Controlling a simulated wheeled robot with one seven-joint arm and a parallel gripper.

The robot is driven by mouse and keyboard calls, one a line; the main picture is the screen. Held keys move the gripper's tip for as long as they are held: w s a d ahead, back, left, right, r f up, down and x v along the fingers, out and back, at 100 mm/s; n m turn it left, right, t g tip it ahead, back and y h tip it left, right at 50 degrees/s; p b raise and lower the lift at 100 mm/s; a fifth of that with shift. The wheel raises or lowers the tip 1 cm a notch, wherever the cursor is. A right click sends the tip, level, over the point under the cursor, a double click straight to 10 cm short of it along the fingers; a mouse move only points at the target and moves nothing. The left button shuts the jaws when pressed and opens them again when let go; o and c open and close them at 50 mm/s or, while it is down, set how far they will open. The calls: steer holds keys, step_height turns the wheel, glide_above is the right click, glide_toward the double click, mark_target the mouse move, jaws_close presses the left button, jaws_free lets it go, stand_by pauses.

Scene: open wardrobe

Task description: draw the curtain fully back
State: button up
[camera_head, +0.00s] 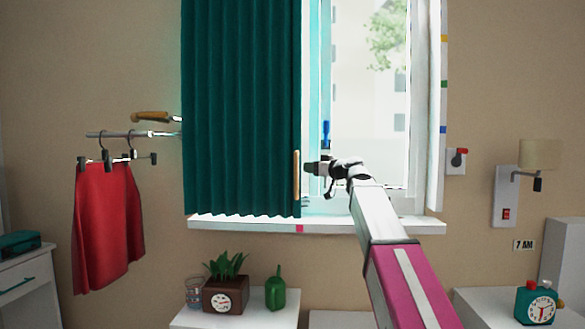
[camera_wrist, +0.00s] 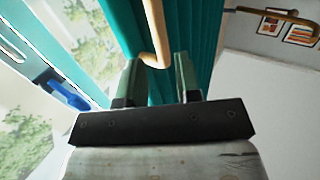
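The dark green pleated curtain (camera_head: 240,110) hangs over the left part of the window (camera_head: 365,90); the right part is uncovered. A pale wooden pull handle (camera_head: 297,175) runs upright along the curtain's right edge. My gripper (camera_head: 308,168) is just right of this handle, reaching toward it. In the wrist view, the fingers of my gripper (camera_wrist: 158,72) stand apart, and the lower end of the wooden handle (camera_wrist: 156,35) shows at the gap between their tips. The green curtain (camera_wrist: 203,40) is behind. I see no clear contact between fingers and handle.
A white sill (camera_head: 350,224) runs under the curtain. A blue-handled window catch (camera_head: 326,133) is above my gripper. Left of the curtain, a rail (camera_head: 105,134) holds a red skirt (camera_head: 108,225).

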steer(key=x, duration=0.9)
steer(key=shift+w+a, duration=0.15)
steer(key=shift+a, duration=0.05)
jaws_close()
